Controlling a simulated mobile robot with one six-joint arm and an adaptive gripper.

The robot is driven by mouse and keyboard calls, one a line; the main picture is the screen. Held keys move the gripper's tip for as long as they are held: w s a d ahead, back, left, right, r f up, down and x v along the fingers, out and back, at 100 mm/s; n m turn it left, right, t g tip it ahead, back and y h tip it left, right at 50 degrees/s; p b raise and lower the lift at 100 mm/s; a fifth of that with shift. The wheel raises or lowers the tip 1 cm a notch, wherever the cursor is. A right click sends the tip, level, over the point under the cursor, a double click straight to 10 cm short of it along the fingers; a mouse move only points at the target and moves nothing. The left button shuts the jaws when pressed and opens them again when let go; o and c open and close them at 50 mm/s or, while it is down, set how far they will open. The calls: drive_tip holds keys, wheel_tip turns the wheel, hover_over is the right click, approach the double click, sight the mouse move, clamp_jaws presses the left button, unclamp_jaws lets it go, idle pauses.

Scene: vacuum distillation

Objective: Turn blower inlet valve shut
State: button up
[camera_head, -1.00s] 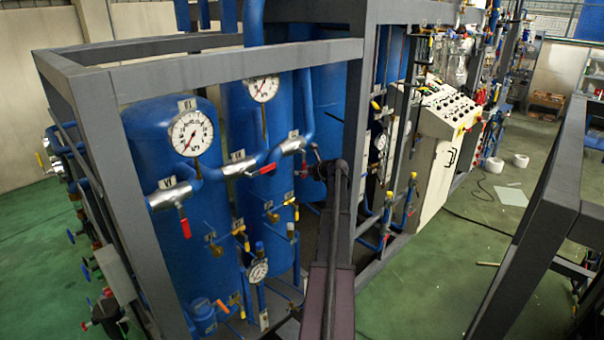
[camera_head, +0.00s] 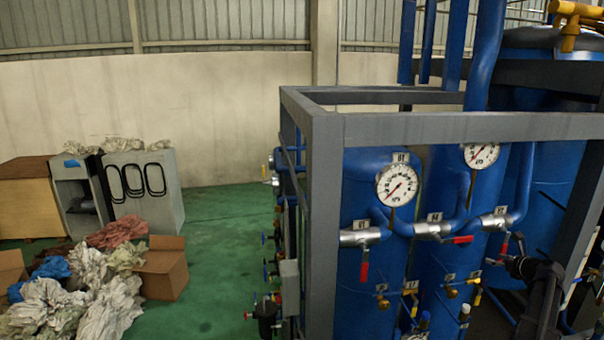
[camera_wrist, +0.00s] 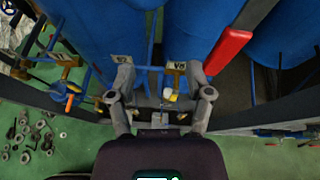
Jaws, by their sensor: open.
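Several red-handled valves sit on the silver pipe fittings in front of the blue tanks. In the head view one red lever (camera_head: 364,265) hangs straight down at the left fitting. A second red lever (camera_head: 461,240) lies nearly level at the middle fitting. A third red lever (camera_head: 504,244) is at the right. I cannot tell which is the blower inlet valve. In the wrist view a large red lever (camera_wrist: 229,50) slants close by, right of and beyond my gripper (camera_wrist: 159,75). My gripper is open, its fingers wide apart, with no lever between them.
A grey frame post (camera_head: 323,225) and top rail (camera_head: 450,126) enclose the tanks. Small yellow-handled valves (camera_head: 450,291) sit below the levers. A cardboard box (camera_head: 162,268) and crumpled cloths (camera_head: 75,300) lie at the left. Green floor (camera_head: 225,230) between is clear.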

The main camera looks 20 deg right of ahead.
drive_tip(key=w+a+f+n+g+y+b, duration=0.15)
drive_tip(key=w+a+f+n, duration=0.35)
drive_tip(key=a, duration=0.8)
drive_tip(key=w+a+f+n+g+y+b, duration=0.1)
drive_tip(key=a+f+n+g+y, duration=0.15)
drive_tip(key=a+n, duration=0.7)
drive_tip(key=w+a+f+n+g+y+b, duration=0.1)
drive_tip(key=w+a+f+n+g, duration=0.15)
drive_tip(key=a, duration=1.45)
drive_tip(key=s+a+f+n+g+h+b, duration=0.1)
drive_tip(key=s+a+f+n+g, duration=0.1)
drive_tip(key=a+n, duration=0.4)
drive_tip(key=s+a+f+n+g+h+b, duration=0.1)
drive_tip(key=s+a+f+n, duration=0.4)
drive_tip(key=a, duration=0.9)
drive_tip(key=s+a+f+n+g+h+b, duration=0.1)
drive_tip(key=s+a+f+n+g+b, duration=0.2)
drive_tip(key=s+a+n, duration=0.3)
drive_tip(key=a+n+g, duration=0.1)
drive_tip(key=a+n, duration=0.1)
drive_tip(key=a, duration=0.3)
drive_tip(key=shift+f+h, duration=0.3)
drive_tip(key=shift+h, duration=0.1)
drive_tip(key=shift+w, duration=0.1)
drive_tip(key=shift+b, duration=0.3)
